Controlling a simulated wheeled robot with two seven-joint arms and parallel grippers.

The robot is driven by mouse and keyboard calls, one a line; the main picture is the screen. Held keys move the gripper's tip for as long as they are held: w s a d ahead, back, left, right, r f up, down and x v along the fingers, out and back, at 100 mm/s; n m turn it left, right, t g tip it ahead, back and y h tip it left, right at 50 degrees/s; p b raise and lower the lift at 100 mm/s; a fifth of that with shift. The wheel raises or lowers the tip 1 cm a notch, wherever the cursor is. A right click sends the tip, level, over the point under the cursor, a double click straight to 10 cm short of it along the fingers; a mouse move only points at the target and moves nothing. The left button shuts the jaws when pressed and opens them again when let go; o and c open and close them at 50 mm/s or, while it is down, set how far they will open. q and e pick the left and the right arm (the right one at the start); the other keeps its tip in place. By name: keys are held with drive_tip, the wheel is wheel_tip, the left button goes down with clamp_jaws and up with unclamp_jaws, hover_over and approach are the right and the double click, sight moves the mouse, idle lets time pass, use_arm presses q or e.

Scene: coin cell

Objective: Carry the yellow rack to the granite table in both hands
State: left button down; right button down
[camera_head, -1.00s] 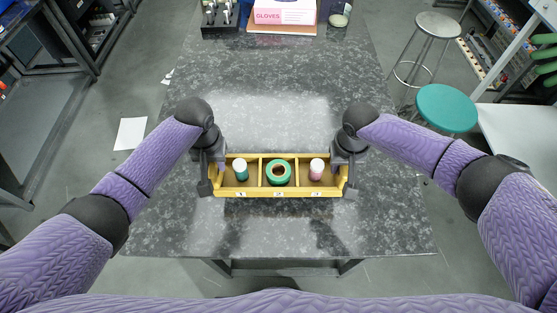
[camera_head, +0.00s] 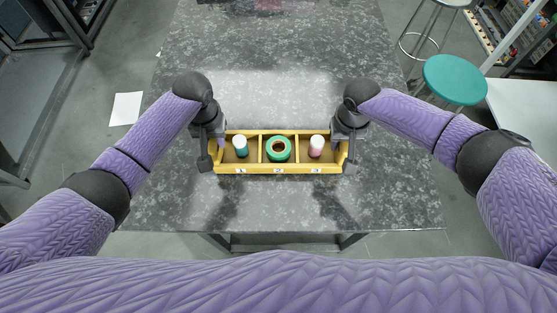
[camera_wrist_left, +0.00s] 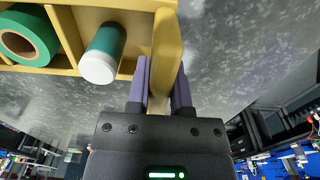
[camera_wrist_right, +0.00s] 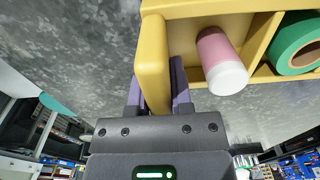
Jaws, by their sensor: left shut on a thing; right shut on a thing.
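The yellow rack (camera_head: 260,170) is level over the granite table (camera_head: 280,205), with three compartments labelled 1, 2 and 3. A green-and-white bottle (camera_head: 240,146) stands in compartment 1, a green tape roll (camera_head: 278,149) lies in 2, and a pink-and-white bottle (camera_head: 316,146) stands in 3. My left gripper (camera_head: 214,152) is shut on the rack's left end wall, which shows between the fingers in the left wrist view (camera_wrist_left: 166,60). My right gripper (camera_head: 346,152) is shut on the right end wall, also seen in the right wrist view (camera_wrist_right: 152,65). Whether the rack touches the tabletop is unclear.
The tabletop around the rack is clear, with dark shadows in front of it. The table's front edge (camera_head: 280,233) is on my side. A teal stool (camera_head: 455,80) stands to the right. A white sheet (camera_head: 126,108) lies on the floor to the left.

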use_arm(q)
drive_tip(key=c, duration=0.9)
unclamp_jaws()
drive_tip(key=shift+a+f, duration=0.15)
drive_tip(key=shift+f, duration=0.2)
use_arm(e)
drive_tip(key=c, duration=0.9)
unclamp_jaws()
drive_tip(key=shift+d+f, duration=0.15)
drive_tip(key=shift+f, duration=0.25)
use_arm(q)
drive_tip(key=o, duration=0.4)
drive_tip(key=shift+r, duration=0.1)
use_arm(e)
drive_tip(key=o, duration=0.4)
drive_tip(key=shift+r, duration=0.15)
use_arm(q)
drive_tip(key=shift+r, duration=0.1)
wheel_tip(320, 180, up, 12)
drive_tip(key=shift+s+f, duration=0.15)
use_arm(e)
drive_tip(key=shift+r, duration=0.1)
drive_tip(key=r, duration=1.1)
drive_tip(key=shift+s+r, duration=0.2)
drive_tip(key=shift+r, duration=0.2)
